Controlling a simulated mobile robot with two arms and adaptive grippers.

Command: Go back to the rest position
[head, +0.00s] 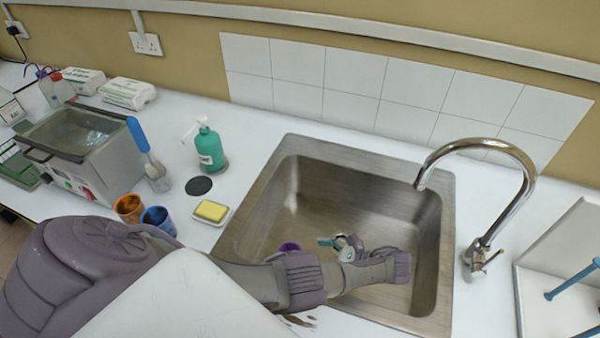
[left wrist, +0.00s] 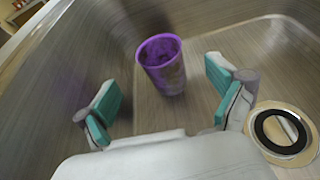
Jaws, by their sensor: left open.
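My left arm reaches from the left across the front of the counter, and its gripper (head: 334,243) hangs over the metal sink (head: 292,190). In the left wrist view the gripper (left wrist: 160,108) is open, its two teal-padded fingers wide apart. A purple cup (left wrist: 163,66) stands in the sink beyond and between the fingers, apart from both. In the head view only a bit of the purple cup (head: 289,247) shows behind my arm. My right gripper is in neither view.
The drain (left wrist: 283,133) is right of the gripper. A curved faucet (head: 500,150) rises at the sink's right edge. Left of the sink are a yellow sponge (head: 211,211), a green soap bottle (head: 209,150), an orange cup (head: 128,207), a blue cup (head: 157,219) and a metal bath (head: 85,150).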

